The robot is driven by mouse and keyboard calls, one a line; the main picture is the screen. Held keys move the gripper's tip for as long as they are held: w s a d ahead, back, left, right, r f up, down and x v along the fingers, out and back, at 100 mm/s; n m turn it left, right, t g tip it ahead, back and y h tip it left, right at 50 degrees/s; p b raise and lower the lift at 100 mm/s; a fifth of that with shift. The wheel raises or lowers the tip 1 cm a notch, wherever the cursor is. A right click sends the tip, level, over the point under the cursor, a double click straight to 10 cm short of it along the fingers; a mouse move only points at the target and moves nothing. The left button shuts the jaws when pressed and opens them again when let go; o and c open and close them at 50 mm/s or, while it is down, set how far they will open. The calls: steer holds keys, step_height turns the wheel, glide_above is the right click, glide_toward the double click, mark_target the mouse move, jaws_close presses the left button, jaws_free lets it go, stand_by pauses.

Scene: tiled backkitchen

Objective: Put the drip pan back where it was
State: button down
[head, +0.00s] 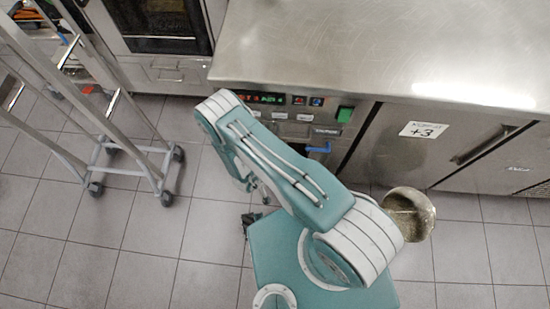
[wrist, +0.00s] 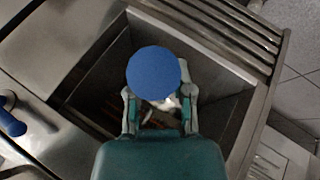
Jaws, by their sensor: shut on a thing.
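My gripper (wrist: 158,98) is shut on a blue round-ended handle (wrist: 153,72) in the wrist view, with a finger on each side of it. Behind the handle lies a dark metal recess with sloping walls (wrist: 90,82), and a small pale and brownish patch shows between the fingers. I cannot tell whether the recess is the drip pan itself or its housing, nor how the handle joins it. In the head view my arm covers the gripper and most of what it holds, in front of the counter's control panel (head: 290,128).
Another blue handle (wrist: 12,124) sits at the left in the wrist view; a blue handle (head: 318,149) shows under the panel. A ribbed metal edge (wrist: 225,30) borders the recess. A wheeled rack (head: 130,150) stands left, a round metal bin (head: 418,215) right.

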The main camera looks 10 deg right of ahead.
steer(key=w+d, duration=0.1)
steer(key=w, duration=0.2)
steer(key=w+d, duration=0.1)
steer(key=w, duration=0.5)
steer(key=shift+d+f, duration=0.1)
steer(key=shift+d, duration=0.3)
steer(key=f, duration=0.2)
steer(key=shift+s+a+f, duration=0.1)
steer(key=shift+s+f, duration=0.1)
steer(key=shift+f, duration=0.15)
steer(key=f, duration=0.4)
steer(key=shift+w, duration=0.2)
steer(key=shift+f, duration=0.1)
steer(key=c, duration=0.5)
jaws_free()
steer(key=v, duration=1.2)
steer(key=shift+s, duration=0.1)
